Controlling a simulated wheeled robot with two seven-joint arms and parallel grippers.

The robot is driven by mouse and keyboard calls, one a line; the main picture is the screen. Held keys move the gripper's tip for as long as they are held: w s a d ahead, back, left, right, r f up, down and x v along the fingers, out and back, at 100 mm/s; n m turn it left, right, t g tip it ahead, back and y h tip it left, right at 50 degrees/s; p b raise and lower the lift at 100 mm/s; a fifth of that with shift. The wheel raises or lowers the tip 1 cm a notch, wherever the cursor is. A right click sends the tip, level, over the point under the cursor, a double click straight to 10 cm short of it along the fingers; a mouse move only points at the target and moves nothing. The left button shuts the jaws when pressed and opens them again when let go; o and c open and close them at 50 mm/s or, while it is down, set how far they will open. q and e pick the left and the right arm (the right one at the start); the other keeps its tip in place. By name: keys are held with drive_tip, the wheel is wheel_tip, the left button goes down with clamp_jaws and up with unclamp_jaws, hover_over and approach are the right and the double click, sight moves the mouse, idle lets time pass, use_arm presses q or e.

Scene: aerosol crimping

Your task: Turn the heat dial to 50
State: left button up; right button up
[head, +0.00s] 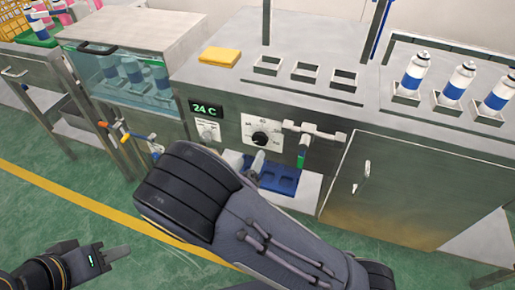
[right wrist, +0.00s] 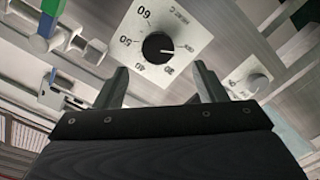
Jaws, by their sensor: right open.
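The heat dial (head: 261,138) is a black round knob on a white scale plate on the steel front panel. In the right wrist view the knob (right wrist: 158,47) has a white pointer mark toward the right, away from the 50 at the plate's left. A green display (head: 206,109) reads 24 C. My right gripper (right wrist: 161,80) is open and empty, its two fingers apart just below the knob and not around it. In the head view my right arm hides most of that gripper. My left gripper (head: 118,253) is low at the left, away from the panel; its jaw opening is unclear.
A smaller dial (head: 208,131) sits left of the heat dial. A lever with a green grip (head: 301,152) is close on its right. A blue tray (head: 278,178) lies below. A glass-fronted water bath (head: 122,85) is at left; bottles (head: 459,80) stand at right.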

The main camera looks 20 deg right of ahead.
sight(259, 141)
drive_tip(key=x, duration=0.7)
drive_tip(key=shift+w+d+r+b, duration=0.1)
drive_tip(key=shift+w+d+b, duration=0.15)
drive_tip(key=shift+b, duration=0.05)
drive_tip(key=c, duration=1)
